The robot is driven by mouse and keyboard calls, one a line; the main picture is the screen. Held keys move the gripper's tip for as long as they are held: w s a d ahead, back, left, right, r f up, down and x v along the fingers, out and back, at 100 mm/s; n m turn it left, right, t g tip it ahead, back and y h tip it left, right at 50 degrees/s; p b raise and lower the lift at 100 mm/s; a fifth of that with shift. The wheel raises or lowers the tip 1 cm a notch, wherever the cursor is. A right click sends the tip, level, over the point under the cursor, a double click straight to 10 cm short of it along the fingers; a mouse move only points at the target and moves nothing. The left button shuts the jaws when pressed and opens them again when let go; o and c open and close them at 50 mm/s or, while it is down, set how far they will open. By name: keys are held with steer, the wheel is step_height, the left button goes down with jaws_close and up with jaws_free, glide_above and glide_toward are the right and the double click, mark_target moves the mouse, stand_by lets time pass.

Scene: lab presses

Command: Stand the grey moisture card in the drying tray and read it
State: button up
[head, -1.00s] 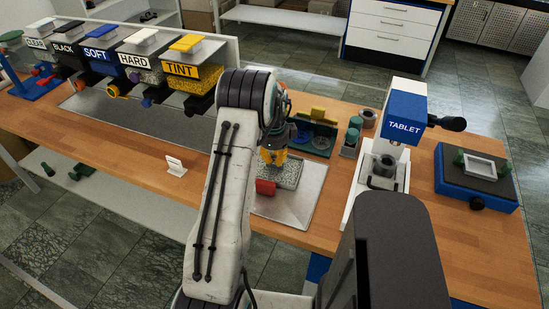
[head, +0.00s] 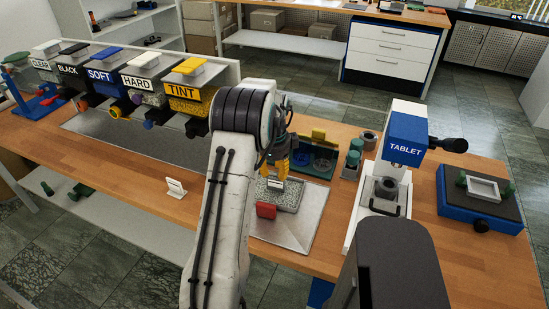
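A shallow tray (head: 303,200) with a speckled grey fill stands on a metal plate in the middle of the bench. A small pale grey piece with a dark mark, which looks like the moisture card (head: 276,183), stands upright in the fill near the tray's left part. The reading on it is too small to make out. My gripper (head: 291,163), with orange-yellow fingers, is just above and behind the card. The fingers look apart with nothing between them. My arm hides part of the area left of the tray.
A red block (head: 265,210) is at the tray's front. A white holder (head: 175,188) stands on the bench to the left. The TABLET press (head: 406,135) is to the right, and labelled hoppers (head: 190,90) line the back left. A dark green caddy (head: 318,158) sits close behind the gripper.

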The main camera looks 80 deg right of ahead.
steer(key=shift+r+b, duration=0.4)
steer(key=shift+b, duration=0.35)
steer(key=shift+r+b, duration=1.55)
steer(key=shift+r, duration=1.6)
steer(key=w+a+r+n, duration=0.2)
steer(key=w+a+n, duration=0.25)
steer(key=w, duration=0.35)
steer(key=w+a+r+n, duration=0.3)
steer(key=w+a+n, duration=0.15)
steer(key=w, duration=0.35)
steer(key=w+a+r+n+t, duration=0.1)
steer(key=w+a+n, duration=0.35)
steer(key=a, duration=0.25)
steer(key=w+a+r+n, duration=0.1)
steer(key=w+a+n, duration=0.35)
steer(key=a, duration=0.25)
steer(key=w+a+n+t, duration=0.2)
steer(key=a+n, duration=0.6)
steer(key=a, duration=0.6)
steer(key=s+a+f+n, duration=0.2)
steer(key=s+a+n, duration=0.1)
steer(key=a+n, duration=0.3)
steer(key=s+a+f+n+y, duration=0.1)
steer(key=s+a+f+n, duration=0.1)
steer(key=a+n, duration=0.3)
steer(key=s+a, duration=0.1)
steer(key=a, duration=0.1)
steer(key=shift+s+a+n+t, duration=0.35)
steer(key=shift+a+n+t, duration=0.05)
